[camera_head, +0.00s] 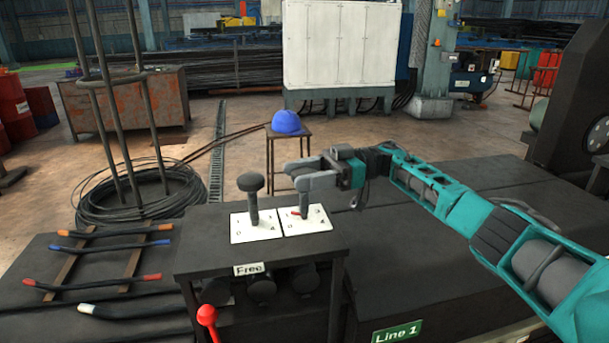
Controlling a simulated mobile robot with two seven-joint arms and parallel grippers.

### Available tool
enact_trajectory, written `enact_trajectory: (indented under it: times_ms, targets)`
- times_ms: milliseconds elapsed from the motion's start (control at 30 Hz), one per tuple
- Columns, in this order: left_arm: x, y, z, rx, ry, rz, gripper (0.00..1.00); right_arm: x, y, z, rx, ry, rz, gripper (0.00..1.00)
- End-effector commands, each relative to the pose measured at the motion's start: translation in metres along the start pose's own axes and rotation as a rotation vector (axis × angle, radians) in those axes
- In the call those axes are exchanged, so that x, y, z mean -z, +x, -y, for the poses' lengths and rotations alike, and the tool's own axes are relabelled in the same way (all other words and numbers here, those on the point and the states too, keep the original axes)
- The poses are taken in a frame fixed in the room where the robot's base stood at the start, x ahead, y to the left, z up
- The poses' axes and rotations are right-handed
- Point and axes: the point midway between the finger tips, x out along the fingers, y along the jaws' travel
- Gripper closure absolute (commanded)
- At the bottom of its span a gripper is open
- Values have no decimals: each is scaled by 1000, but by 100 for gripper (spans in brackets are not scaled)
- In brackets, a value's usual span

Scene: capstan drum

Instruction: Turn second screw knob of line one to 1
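Two dark screw knobs stand on white plates on a black control table. The first knob (251,196) is upright on the left plate (241,234) and has nothing touching it. The second knob (305,206) stands on the right plate (318,226), with a red pointer (295,213) toward the left of its base. My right gripper (299,174) is at the second knob's top, its fingers apart and hiding the knob's head. I cannot tell whether they press on it. The Line 1 sign (397,333) is at the lower right. My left gripper is not in view.
A red ball-topped lever (207,315) and a Free label (248,269) are at the table's front. A blue helmet (286,122) sits on a stool behind. Coiled wire (135,203) and several coloured-end rods (110,283) lie to the left.

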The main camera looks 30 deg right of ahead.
Motion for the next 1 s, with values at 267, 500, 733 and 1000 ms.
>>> enact_trajectory:
  times_ms: [267,500,733,1000]
  targets:
    - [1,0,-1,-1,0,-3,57,6,-1,0,0,-7,-8,24]
    - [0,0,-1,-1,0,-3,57,3,-5,0,1,-4,-4,24]
    - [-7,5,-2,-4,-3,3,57,2,-42,-1,-4,-4,-5,24]
    - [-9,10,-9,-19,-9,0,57,2,-84,-1,-3,-7,-7,24]
